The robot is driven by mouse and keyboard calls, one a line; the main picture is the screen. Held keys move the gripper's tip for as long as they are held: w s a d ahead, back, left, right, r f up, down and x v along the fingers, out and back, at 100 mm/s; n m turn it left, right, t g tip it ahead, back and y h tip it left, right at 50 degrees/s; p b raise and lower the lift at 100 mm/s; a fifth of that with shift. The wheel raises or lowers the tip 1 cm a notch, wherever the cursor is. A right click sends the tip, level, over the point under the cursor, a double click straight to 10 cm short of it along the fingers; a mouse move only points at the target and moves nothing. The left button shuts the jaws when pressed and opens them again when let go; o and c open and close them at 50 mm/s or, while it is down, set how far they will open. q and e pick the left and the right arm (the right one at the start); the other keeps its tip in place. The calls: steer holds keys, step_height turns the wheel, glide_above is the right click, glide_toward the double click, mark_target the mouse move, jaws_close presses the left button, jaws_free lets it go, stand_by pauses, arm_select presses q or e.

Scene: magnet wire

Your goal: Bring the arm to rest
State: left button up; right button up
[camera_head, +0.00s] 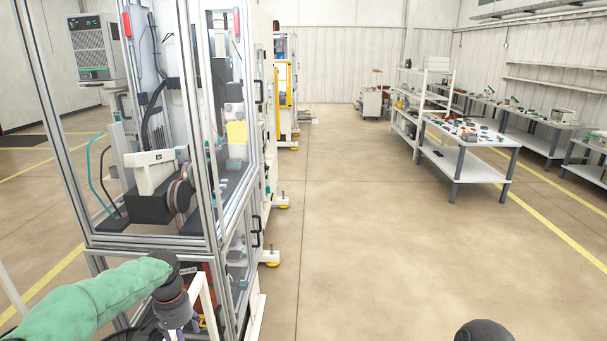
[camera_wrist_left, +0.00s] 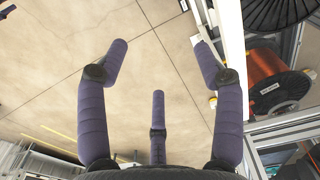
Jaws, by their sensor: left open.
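My left arm (camera_head: 95,298) in its green sleeve comes in at the lower left of the head view, in front of the machine cabinet (camera_head: 213,125). My left gripper (camera_wrist_left: 160,62) shows in the left wrist view with its three purple-grey fingers spread wide. Nothing is between the fingers, and bare floor shows behind them. In the head view only a small part of this gripper shows at the bottom edge. My right gripper is out of sight.
In the left wrist view a copper-coloured wire spool (camera_wrist_left: 275,82) and a black spool (camera_wrist_left: 272,14) sit right of the fingers, beside a white frame post. A workbench (camera_head: 470,168) and a shelf rack (camera_head: 403,118) stand to the right. The middle floor (camera_head: 350,230) is clear.

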arm_select(q)
steer(key=s+d+f+h, duration=0.1)
steer(key=s+d+f, duration=0.1)
steer(key=d+f, duration=0.65)
steer(key=s+d+f+h, duration=0.2)
steer(key=s+d+f, duration=0.1)
steer(key=f, duration=1)
steer(key=s+d+f+n, duration=0.1)
steer(key=s+d+f, duration=0.3)
steer(key=s, duration=0.5)
steer(key=s+d+f+n, duration=0.1)
steer(key=s+d+f, duration=0.3)
steer(key=s+f, duration=0.4)
steer(key=shift+s+d+n+h, duration=0.25)
steer(key=shift+s+n+h, duration=0.15)
steer(key=shift+s, duration=0.3)
